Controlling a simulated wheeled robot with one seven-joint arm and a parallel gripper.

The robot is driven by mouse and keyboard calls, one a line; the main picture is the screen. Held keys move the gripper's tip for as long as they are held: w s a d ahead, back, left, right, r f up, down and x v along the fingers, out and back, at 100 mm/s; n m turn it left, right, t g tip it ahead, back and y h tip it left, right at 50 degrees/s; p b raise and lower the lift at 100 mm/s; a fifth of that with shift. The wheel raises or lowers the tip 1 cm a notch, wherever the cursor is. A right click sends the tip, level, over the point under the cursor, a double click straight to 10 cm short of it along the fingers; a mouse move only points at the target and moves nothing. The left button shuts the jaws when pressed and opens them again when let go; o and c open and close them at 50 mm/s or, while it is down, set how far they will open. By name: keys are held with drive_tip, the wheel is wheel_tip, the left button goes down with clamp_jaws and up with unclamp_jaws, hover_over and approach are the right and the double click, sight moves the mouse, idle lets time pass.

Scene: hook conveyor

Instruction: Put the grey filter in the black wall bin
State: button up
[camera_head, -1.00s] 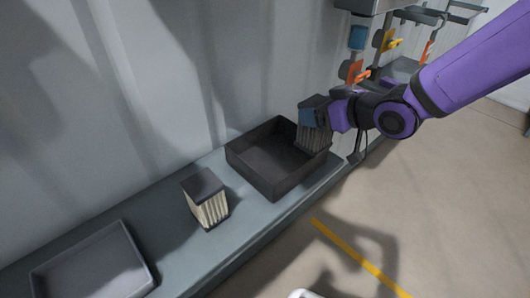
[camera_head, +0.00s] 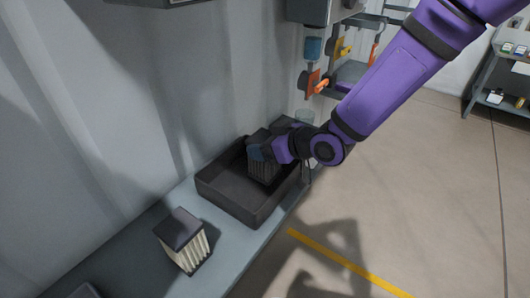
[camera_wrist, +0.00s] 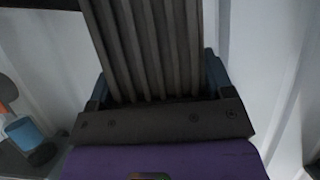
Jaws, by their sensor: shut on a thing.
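The grey filter (camera_head: 263,168) is a dark, pleated block. My gripper (camera_head: 262,152) is shut on it, with its blue fingers at the filter's sides. In the head view the filter is inside the outline of the black wall bin (camera_head: 218,199), towards its right end. I cannot tell whether it touches the bin floor. In the wrist view the filter's grey pleats (camera_wrist: 150,45) fill the top middle, between the blue fingers. The bin is an open, shallow black box on the grey shelf; my gripper and the filter hide part of its inside.
A cream pleated filter with a dark top (camera_head: 184,241) stands on the shelf (camera_head: 130,240) left of the bin. A corner of another dark tray (camera_head: 86,291) shows at the bottom left. Coloured hanging parts (camera_head: 313,80) are beyond the bin. The wall is close behind.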

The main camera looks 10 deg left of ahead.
drive_tip(key=shift+f, duration=1.45)
drive_tip(key=shift+f, duration=0.15)
drive_tip(key=o, duration=1)
drive_tip(key=shift+d+r, duration=0.1)
drive_tip(key=shift+r, duration=0.1)
drive_tip(key=v, duration=1.2)
drive_tip(key=shift+f, duration=0.1)
